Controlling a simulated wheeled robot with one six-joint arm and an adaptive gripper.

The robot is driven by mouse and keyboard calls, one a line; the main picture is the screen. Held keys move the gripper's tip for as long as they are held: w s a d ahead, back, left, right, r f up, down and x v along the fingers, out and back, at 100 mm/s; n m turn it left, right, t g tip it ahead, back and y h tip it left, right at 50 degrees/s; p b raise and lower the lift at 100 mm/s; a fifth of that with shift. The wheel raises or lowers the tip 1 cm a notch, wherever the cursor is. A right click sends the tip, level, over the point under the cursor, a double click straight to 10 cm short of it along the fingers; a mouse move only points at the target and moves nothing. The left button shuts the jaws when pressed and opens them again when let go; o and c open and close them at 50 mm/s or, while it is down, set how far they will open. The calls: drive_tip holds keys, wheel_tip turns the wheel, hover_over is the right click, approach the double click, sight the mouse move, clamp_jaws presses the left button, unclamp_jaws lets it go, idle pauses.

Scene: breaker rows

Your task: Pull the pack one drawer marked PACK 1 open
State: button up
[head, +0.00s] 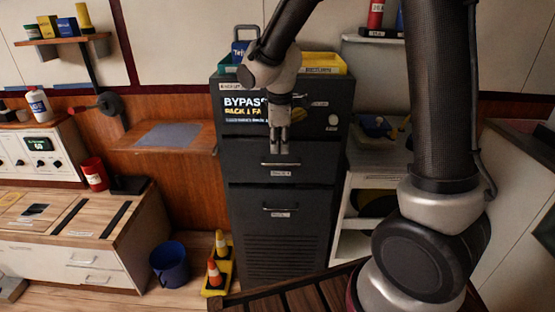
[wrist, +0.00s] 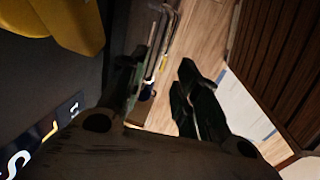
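The dark cabinet (head: 336,160) has two drawer fronts with bar handles, one above the other. The upper handle (head: 281,164) has a small label under it, and the lower handle (head: 280,208) has another; I cannot read PACK 1 on either. Both drawers look shut. My gripper (head: 279,150) points down in front of the cabinet, just above the upper handle. Its fingers are apart and empty, as the wrist view (wrist: 160,88) also shows. Metallic bars (wrist: 155,50) show beyond the fingers in the wrist view. I cannot tell whether the gripper touches the handle.
A yellow tray (head: 323,62) is on the cabinet top. A wooden slatted surface (head: 300,297) lies in front. A yellow rounded part (wrist: 70,20) is near the wrist camera.

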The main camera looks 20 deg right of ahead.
sight(281, 165)
drive_tip(key=f, duration=0.4)
drive_tip(key=w+f, duration=0.1)
drive_tip(key=f, duration=0.2)
drive_tip(key=shift+w+d, duration=0.1)
drive_tip(key=shift+d, duration=0.25)
clamp_jaws()
